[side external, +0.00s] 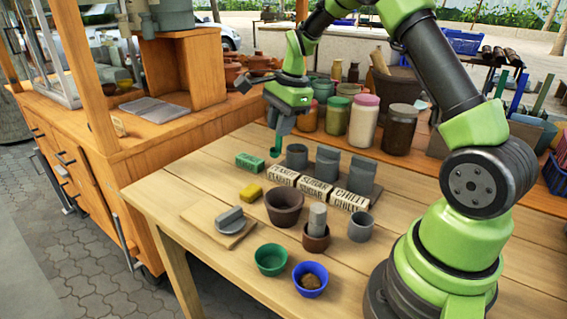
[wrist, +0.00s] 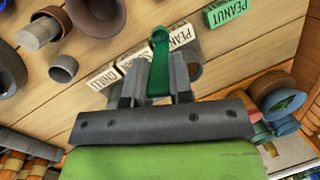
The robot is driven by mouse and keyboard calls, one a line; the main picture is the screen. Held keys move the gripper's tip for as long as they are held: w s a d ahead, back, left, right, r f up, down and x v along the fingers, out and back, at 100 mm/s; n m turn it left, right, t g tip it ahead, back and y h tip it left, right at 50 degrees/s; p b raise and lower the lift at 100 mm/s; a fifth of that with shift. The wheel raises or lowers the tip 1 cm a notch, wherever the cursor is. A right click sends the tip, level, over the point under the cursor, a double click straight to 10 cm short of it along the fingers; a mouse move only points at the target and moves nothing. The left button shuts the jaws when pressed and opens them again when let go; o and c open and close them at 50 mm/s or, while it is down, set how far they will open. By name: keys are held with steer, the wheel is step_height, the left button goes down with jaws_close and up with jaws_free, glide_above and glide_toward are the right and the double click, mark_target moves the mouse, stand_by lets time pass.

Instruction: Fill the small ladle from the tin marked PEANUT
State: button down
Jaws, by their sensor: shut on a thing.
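My gripper (side external: 281,128) is shut on the small green ladle (wrist: 158,65). The ladle's cup end shows between and beyond the fingers in the wrist view; its lower end (side external: 275,151) hangs below the gripper in the side view. A white block marked PEANUT (side external: 283,176) stands in front of a grey tin (side external: 297,156), just right of the ladle. The ladle looks apart from this tin, at about rim height. The PEANUT block (wrist: 182,36) is also close by the ladle in the wrist view. The tin's contents cannot be made out.
Blocks marked SUGAR (side external: 315,190) and CHILI (side external: 348,201) stand before other grey containers. A green block marked PEANUT (wrist: 226,11) lies left of the tin in the side view. Bowls, a mortar (side external: 284,207) and a yellow block (side external: 251,192) are in front; jars (side external: 363,121) stand behind.

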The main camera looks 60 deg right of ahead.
steer(key=w+d+r+m+h, duration=0.2)
steer(key=d+m, duration=0.4)
steer(key=d, duration=0.5)
steer(key=shift+n+t, duration=0.3)
steer(key=shift+s+f, duration=0.2)
steer(key=shift+f, duration=4.15)
steer(key=shift+f, duration=0.1)
steer(key=shift+f, duration=0.3)
step_height(320, 180, up, 6)
steer(key=shift+r, duration=0.25)
